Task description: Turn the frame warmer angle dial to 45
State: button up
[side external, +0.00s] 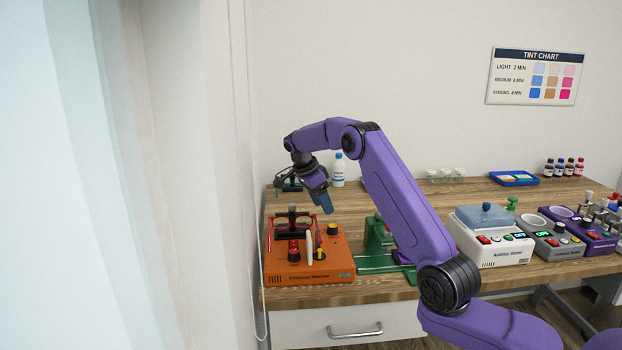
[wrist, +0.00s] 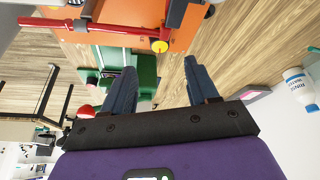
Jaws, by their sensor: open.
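The orange frame warmer (side external: 335,270) sits at the left end of the wooden bench. A black knob with a yellow base (side external: 332,229) stands at its back right, and another dark knob with yellow (side external: 319,253) is near its front. I cannot tell which is the angle dial, and no scale or setting is readable. A red and black frame (side external: 293,222) is above the warmer. My gripper (side external: 325,205) is open and empty, above the warmer's back right, apart from it. In the wrist view my gripper (wrist: 163,88) has spread fingers; part of the orange warmer (wrist: 205,14) shows at the top.
A green device (side external: 378,237) stands right of the warmer. A white rinse water bottle (side external: 338,172) is behind my gripper. White (side external: 490,245), grey and purple machines line the bench's right side. A blue tray (side external: 514,179) lies at the back. Bare wood lies behind the green device.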

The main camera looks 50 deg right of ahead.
jog(key=v, duration=0.9)
jog(key=shift+r, duration=0.1)
jog(key=r+n+t+y, duration=0.15)
jog(key=n+y, duration=0.25)
jog(key=n, duration=1.8)
send_over(333, 226)
jog(key=shift+t, duration=0.35)
notch_tip(333, 226, down, 18)
jog(key=shift+d+r, duration=0.1)
jog(key=shift+r, duration=0.05)
jog(key=c, duration=1)
jog(key=shift+c, duration=0.2)
